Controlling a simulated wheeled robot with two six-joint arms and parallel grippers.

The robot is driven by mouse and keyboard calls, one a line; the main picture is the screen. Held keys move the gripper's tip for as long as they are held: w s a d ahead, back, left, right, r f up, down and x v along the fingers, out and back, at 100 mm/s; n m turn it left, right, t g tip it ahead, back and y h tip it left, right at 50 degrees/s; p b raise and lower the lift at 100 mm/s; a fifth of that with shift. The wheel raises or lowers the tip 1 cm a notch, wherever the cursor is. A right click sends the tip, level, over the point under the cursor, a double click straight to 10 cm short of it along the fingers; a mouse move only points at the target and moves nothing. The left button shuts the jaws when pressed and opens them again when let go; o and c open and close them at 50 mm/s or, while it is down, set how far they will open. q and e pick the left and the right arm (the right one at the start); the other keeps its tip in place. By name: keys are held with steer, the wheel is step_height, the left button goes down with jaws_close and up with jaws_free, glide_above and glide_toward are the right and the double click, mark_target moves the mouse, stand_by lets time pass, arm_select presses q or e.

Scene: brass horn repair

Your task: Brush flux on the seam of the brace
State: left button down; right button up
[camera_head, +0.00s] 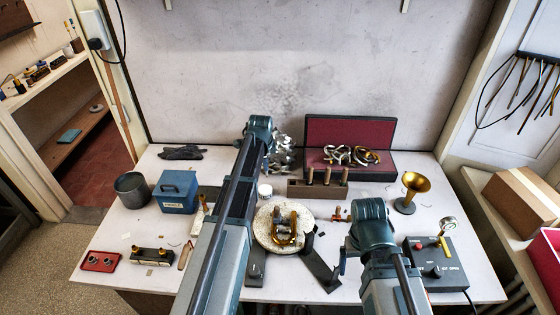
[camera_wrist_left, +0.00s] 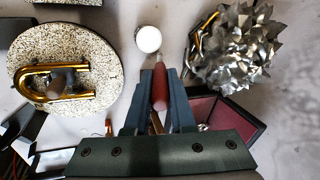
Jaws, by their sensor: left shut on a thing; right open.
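A brass U-shaped piece (camera_head: 285,236), which I take for the brace's work piece, lies on a round speckled pad (camera_head: 263,236) mid-table. It also shows in the left wrist view (camera_wrist_left: 50,68). Its seam is too small to make out. My left gripper (camera_wrist_left: 158,108) is shut on a red-handled tool (camera_wrist_left: 160,88), probably the flux brush; its bristles are not clear. In the head view my left arm hides the fingers. A small white jar (camera_head: 265,190) stands just beyond the tool in the left wrist view (camera_wrist_left: 148,39). My right gripper (camera_head: 370,222) is open, right of the pad; its fingertips are mostly hidden.
A wooden rack (camera_head: 300,191) of handled tools and an open red-lined case (camera_head: 350,135) stand behind. Crumpled silvery material (camera_wrist_left: 235,45) lies near my left gripper. A brass funnel (camera_head: 416,182), a gauge box (camera_head: 438,262) and a blue box (camera_head: 176,190) stand around.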

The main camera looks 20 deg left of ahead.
arm_select(q)
step_height(320, 180, down, 6)
steer(key=b, duration=0.6)
steer(key=shift+s+a, duration=0.35)
steer(key=shift+a, duration=0.1)
steer(key=shift+f+b, duration=0.5)
steer(key=shift+b, duration=0.05)
stand_by(1.4)
steer(key=shift+r, duration=0.15)
stand_by(0.6)
step_height(320, 180, up, 7)
steer(key=p, duration=0.7)
steer(key=shift+f, duration=0.2)
step_height(320, 180, down, 4)
steer(key=b, duration=0.4)
steer(key=shift+f, duration=0.25)
